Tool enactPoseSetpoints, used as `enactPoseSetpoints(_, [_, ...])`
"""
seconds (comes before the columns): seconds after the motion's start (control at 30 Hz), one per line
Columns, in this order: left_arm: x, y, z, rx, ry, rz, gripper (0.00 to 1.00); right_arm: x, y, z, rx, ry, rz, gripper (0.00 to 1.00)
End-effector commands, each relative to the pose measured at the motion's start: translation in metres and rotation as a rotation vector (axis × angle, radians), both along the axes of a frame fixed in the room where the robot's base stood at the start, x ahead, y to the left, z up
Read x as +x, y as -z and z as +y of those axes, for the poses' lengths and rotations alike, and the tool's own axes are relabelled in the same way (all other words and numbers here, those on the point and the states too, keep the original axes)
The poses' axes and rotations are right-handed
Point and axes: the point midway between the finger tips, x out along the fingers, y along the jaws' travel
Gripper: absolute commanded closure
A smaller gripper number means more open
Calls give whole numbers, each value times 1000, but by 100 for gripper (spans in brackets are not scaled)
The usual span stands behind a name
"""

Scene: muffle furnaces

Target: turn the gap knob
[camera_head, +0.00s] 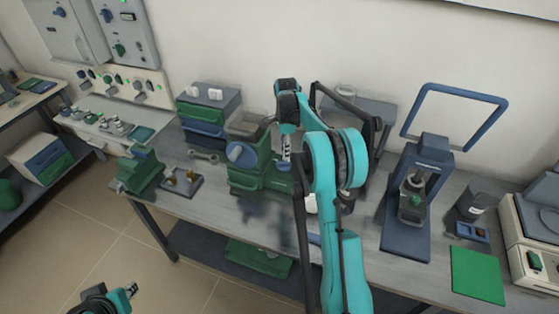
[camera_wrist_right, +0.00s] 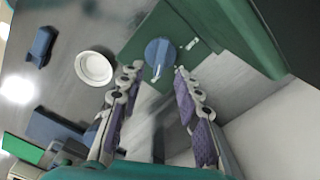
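The gap knob looks to be the blue round disc (camera_head: 241,155) on the front of a green machine (camera_head: 248,183). In the right wrist view the blue knob (camera_wrist_right: 160,52) lies just beyond and between my fingertips, with a small light pointer at its lower edge. My right gripper (camera_head: 284,152) points down close to the right of the knob in the head view. The right wrist view shows the right gripper (camera_wrist_right: 159,70) open, its two purple-padded fingers apart and nothing between them. My left gripper (camera_head: 131,290) is low at the bottom left, far from the bench; its finger opening is unclear.
A white round dish (camera_wrist_right: 95,68) lies near the machine in the wrist view. A blue press (camera_head: 412,210) stands to the right, beside a green mat (camera_head: 477,275). A small tray (camera_head: 181,183) with brass pieces and a green vise (camera_head: 140,172) are to the left.

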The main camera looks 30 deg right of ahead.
Motion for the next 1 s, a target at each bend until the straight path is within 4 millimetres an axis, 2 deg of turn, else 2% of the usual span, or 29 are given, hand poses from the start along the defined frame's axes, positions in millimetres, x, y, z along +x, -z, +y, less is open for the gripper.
enactPoseSetpoints(0.1, [0,9,0,0,0,0,74,0,24,0,0,-2,-1,66])
enactPoseSetpoints(0.3, [0,15,0,0,0,0,74,0,49,1,0,-3,-1,66])
enactPoseSetpoints(0.67, [0,16,0,0,0,0,74,0,56,1,-1,-4,-2,66])
enactPoseSetpoints(0.73, [0,16,0,0,0,0,74,0,55,1,-1,-4,-2,80])
enactPoseSetpoints(0.8, [0,16,0,0,0,0,74,0,55,1,-1,-4,-2,98])
enactPoseSetpoints(1.0, [0,16,0,0,0,0,74,0,55,1,-1,-4,-2,100])
